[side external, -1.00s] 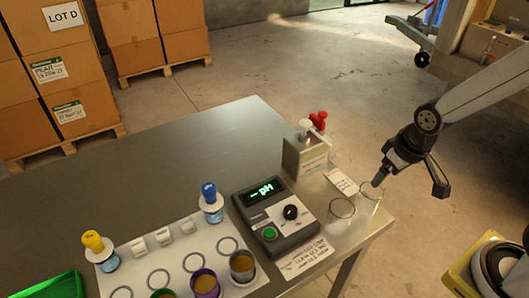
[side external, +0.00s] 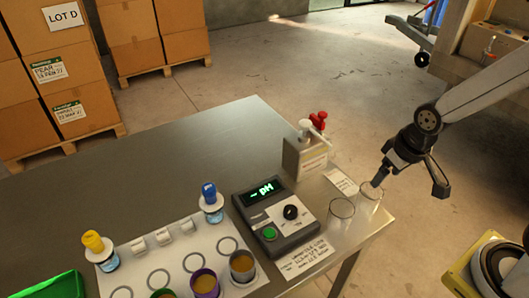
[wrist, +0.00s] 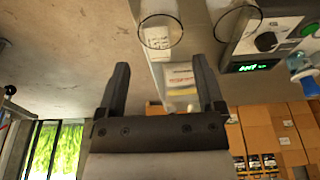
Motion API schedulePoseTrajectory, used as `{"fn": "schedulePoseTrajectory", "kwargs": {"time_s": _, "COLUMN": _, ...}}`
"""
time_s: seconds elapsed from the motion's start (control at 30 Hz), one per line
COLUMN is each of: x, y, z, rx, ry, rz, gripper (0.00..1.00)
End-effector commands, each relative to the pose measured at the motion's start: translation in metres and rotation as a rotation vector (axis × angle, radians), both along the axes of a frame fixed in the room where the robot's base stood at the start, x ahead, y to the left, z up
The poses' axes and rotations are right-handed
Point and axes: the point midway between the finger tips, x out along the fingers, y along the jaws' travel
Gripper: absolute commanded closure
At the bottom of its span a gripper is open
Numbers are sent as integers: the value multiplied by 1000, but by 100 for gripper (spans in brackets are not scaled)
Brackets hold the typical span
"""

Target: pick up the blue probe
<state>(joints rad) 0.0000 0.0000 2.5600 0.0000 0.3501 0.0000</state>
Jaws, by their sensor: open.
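The blue probe (side external: 209,190) stands upright in a small bottle with a white collar, behind the row of cups in the side external view. It also shows at the right edge of the wrist view (wrist: 297,62), partly cut off. My gripper (side external: 410,183) is open and empty at the table's right corner, well to the right of the probe. One finger is over or beside a clear beaker (side external: 368,203); I cannot tell whether they touch. In the wrist view my gripper (wrist: 160,68) shows both fingers spread with nothing held.
A pH meter (side external: 276,215) and a second clear beaker (side external: 340,213) lie between my gripper and the blue probe. A holder (side external: 303,158) with red and white tops stands behind. A yellow probe (side external: 94,241), several cups and a green tray (side external: 50,286) are left. The table's back left is clear.

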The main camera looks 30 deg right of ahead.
Motion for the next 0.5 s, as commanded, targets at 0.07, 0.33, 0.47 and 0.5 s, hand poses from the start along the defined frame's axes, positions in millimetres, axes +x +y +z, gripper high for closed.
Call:
{"fn": "schedulePoseTrajectory", "kwargs": {"time_s": 0.07, "x": 0, "y": 0, "z": 1, "rx": 0, "ry": -1, "rz": 0, "gripper": 13}}
{"fn": "schedulePoseTrajectory", "kwargs": {"time_s": 0.33, "x": 1, "y": 0, "z": 20, "rx": 0, "ry": -6, "rz": 0, "gripper": 13}}
{"fn": "schedulePoseTrajectory", "kwargs": {"time_s": 0.47, "x": 1, "y": 0, "z": 31, "rx": 0, "ry": -4, "rz": 0, "gripper": 13}}
{"fn": "schedulePoseTrajectory", "kwargs": {"time_s": 0.5, "x": 1, "y": 0, "z": 35, "rx": 0, "ry": -4, "rz": 0, "gripper": 13}}
